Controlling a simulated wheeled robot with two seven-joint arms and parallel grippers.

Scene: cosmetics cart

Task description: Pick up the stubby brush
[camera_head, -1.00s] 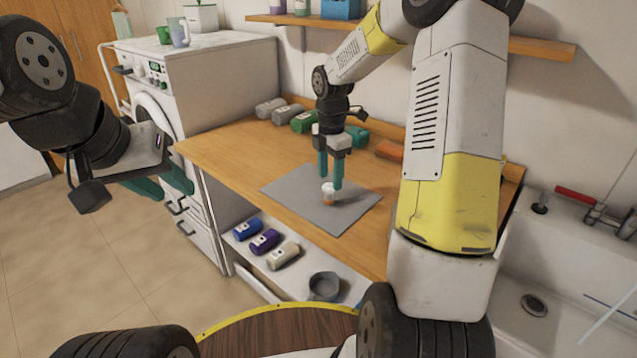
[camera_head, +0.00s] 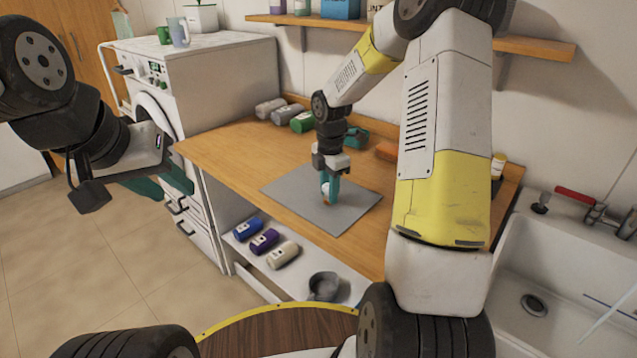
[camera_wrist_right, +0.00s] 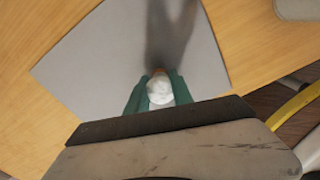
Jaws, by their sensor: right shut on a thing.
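The stubby brush (camera_head: 326,189) stands on the grey mat (camera_head: 352,211), with its white rounded top and a brownish part below showing. My right gripper (camera_head: 330,196) is shut on it from above, with the green fingers down near the mat. In the right wrist view the brush's white top (camera_wrist_right: 160,90) sits between the two green fingers (camera_wrist_right: 158,93), over the mat (camera_wrist_right: 110,50). The fingers hide much of the brush. My left gripper (camera_head: 168,187) hangs at the left, in front of the washing machine, away from the brush; its finger gap is hard to see.
The wooden worktop (camera_head: 235,150) is clear around the mat. Grey and green bottles (camera_head: 302,121), a teal object (camera_head: 357,137) and an orange block (camera_head: 386,151) stand along the back. A sink (camera_head: 560,260) lies right. The shelf below holds bottles (camera_head: 264,241) and a grey cup (camera_head: 323,287).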

